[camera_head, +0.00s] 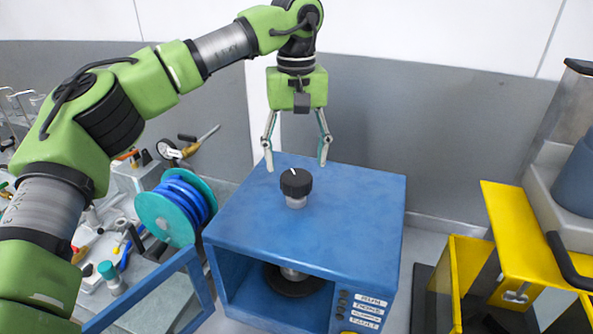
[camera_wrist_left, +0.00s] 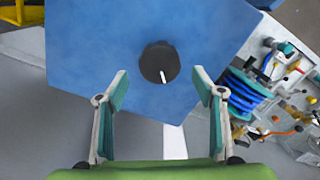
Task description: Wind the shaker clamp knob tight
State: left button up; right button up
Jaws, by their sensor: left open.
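The clamp knob (camera_head: 296,183) is black with a white pointer line and stands on a short metal stem on top of the blue shaker cabinet (camera_head: 345,210). In the left wrist view the knob (camera_wrist_left: 159,62) lies beyond the fingertips, roughly midway between them, and its white line points toward the gripper. My left gripper (camera_head: 296,165) hangs above the far edge of the cabinet top, behind and above the knob, with its fingers spread wide and nothing between them. In the wrist view the open fingers (camera_wrist_left: 160,82) do not touch the knob. My right gripper is not in view.
The cabinet's front is open, with a dark round plate (camera_head: 292,282) inside and a blue door frame (camera_head: 165,290) swung out left. A teal reel with blue hose (camera_head: 178,208) and cluttered tools stand left. A yellow frame (camera_head: 520,230) stands right. The cabinet top around the knob is clear.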

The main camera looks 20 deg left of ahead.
aim_at(296, 176)
pick_arm(q)
notch_tip(296, 176, down, 5)
jog(key=shift+s+r+p, duration=0.15)
jog(key=shift+p, duration=0.55)
jog(key=c, duration=1.1)
